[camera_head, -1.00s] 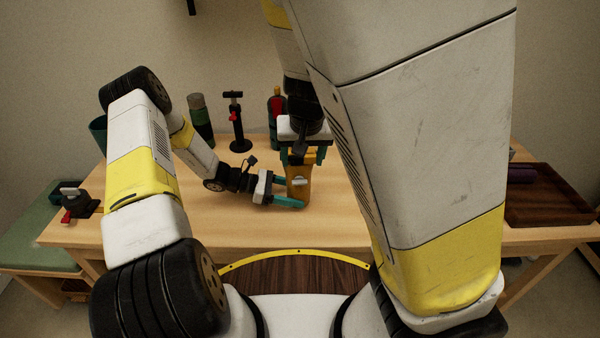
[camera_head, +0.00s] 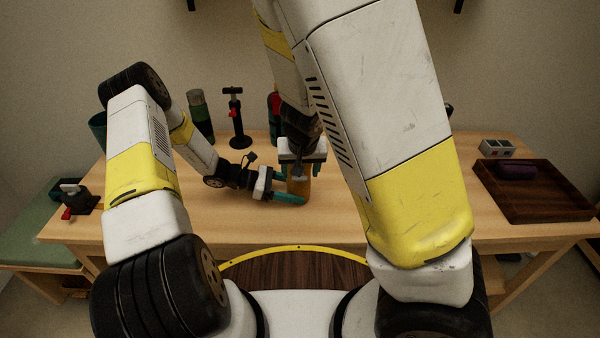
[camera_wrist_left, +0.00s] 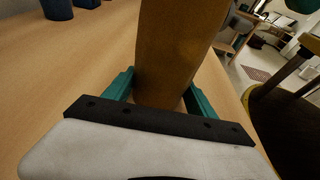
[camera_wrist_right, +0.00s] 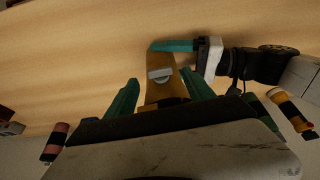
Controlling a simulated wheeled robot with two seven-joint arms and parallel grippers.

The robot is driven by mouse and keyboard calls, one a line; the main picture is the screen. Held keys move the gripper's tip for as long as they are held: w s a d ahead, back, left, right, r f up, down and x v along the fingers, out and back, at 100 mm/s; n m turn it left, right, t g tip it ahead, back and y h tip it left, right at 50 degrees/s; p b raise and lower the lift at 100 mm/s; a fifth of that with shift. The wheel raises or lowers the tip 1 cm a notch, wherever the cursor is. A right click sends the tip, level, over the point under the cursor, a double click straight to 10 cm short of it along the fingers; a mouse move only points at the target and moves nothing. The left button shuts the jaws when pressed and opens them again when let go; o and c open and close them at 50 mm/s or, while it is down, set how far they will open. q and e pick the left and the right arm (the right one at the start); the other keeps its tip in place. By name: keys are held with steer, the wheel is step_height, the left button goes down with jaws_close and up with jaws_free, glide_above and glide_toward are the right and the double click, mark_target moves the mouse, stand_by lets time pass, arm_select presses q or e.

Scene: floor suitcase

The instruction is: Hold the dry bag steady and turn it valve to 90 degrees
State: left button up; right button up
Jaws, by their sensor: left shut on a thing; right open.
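The orange-brown dry bag (camera_head: 299,188) stands upright on the table. My left gripper (camera_head: 288,198) is shut on it low down, coming in from the left; the left wrist view shows the bag (camera_wrist_left: 172,50) between the teal fingers. My right gripper (camera_head: 300,166) is above the bag, pointing down, with its fingers apart. In the right wrist view the bag (camera_wrist_right: 165,90) lies between the open fingers, and the grey valve handle (camera_wrist_right: 160,74) shows on its face, lying across the bag's width. In the head view the right gripper hides the bag's upper part.
A brown tray (camera_head: 535,195) with a purple case (camera_head: 515,169) is at the right. A black clamp-like item (camera_head: 78,198) sits at the left edge.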

steer(key=shift+x, duration=1.15)
steer(key=shift+c, duration=0.4)
jaws_close()
